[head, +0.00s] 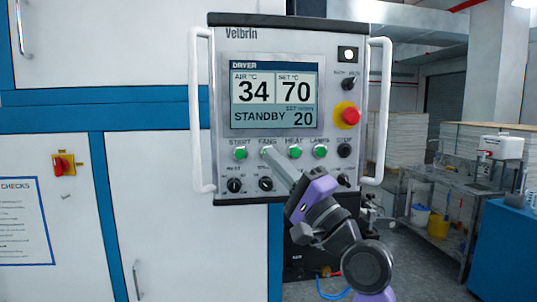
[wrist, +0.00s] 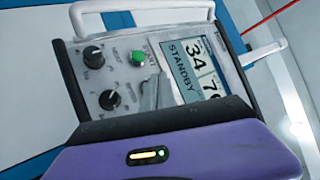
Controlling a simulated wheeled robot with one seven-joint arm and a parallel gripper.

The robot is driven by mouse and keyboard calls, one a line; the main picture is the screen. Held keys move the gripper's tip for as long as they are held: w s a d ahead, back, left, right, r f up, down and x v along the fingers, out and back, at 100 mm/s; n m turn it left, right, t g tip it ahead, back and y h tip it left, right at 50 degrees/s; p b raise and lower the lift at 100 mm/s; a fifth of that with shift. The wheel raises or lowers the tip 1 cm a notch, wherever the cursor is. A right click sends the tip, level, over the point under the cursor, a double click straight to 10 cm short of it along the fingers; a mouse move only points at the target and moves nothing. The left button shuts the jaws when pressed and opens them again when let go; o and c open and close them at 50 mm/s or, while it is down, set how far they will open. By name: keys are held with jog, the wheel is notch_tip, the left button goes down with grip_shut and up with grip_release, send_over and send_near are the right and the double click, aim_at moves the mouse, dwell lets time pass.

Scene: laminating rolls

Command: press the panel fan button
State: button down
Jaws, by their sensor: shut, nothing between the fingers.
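The dryer control panel (head: 218,130) faces me, with a row of labelled buttons under its screen. In the wrist view the grey fingers (wrist: 150,92) lie over the panel beside the green START button (wrist: 138,57). START also shows in the head view (head: 240,153).
Green HEAT (head: 294,152) and LAMPS (head: 320,151) buttons and a black STOP button (head: 344,150) sit to the right. A red emergency knob (head: 350,115) is above them. The screen (head: 275,92) reads STANDBY. White handles (head: 200,110) flank the panel.

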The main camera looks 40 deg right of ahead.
jog(key=shift+w+d, duration=0.2)
jog(key=shift+w, duration=0.15)
jog(key=shift+w+d, duration=0.25)
jog(key=shift+w, duration=0.05)
dwell(1.0)
jog(key=shift+s+a, duration=0.1)
jog(key=shift+s, duration=0.05)
jog(key=shift+s+a, duration=0.35)
jog(key=shift+s, duration=0.2)
dwell(0.3)
jog(key=shift+s+a+p, duration=0.45)
jog(key=shift+s+a, duration=0.25)
jog(key=shift+s, duration=0.35)
jog(key=shift+s+a+p, duration=0.45)
jog(key=shift+s+a, duration=0.25)
jog(key=shift+s, duration=0.3)
